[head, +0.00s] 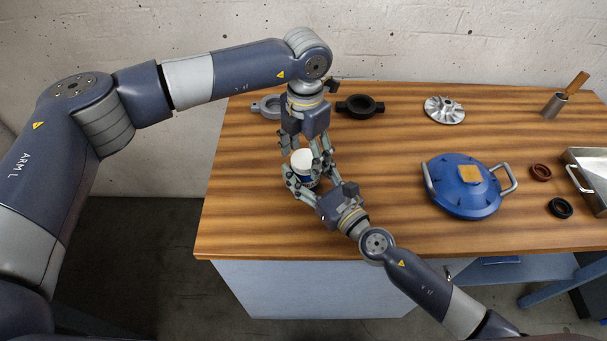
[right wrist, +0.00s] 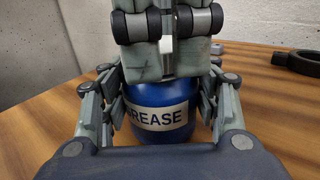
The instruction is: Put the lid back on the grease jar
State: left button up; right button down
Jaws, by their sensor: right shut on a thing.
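The grease jar (head: 307,181) stands near the left part of the workbench, blue with a white label reading GREASE in the right wrist view (right wrist: 160,118). A white round lid (head: 302,158) shows at its top in the head view; whether it is fully seated is hidden. My right gripper (head: 310,177) is shut around the jar's body from the front right. My left gripper (head: 307,149) points down over the jar from behind, its fingers spread apart on either side of the white lid. In the right wrist view my left fingers hide the jar's top.
Behind the grippers lie a grey ring clamp (head: 267,108) and a black ring clamp (head: 358,107). A metal impeller (head: 444,111) lies farther right.

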pick_arm(q)
jog(key=c, duration=0.9)
jog(key=shift+c, duration=0.3)
jog(key=o, duration=1.3)
jog(key=shift+c, duration=0.2)
notch_tip(320, 180, up, 12)
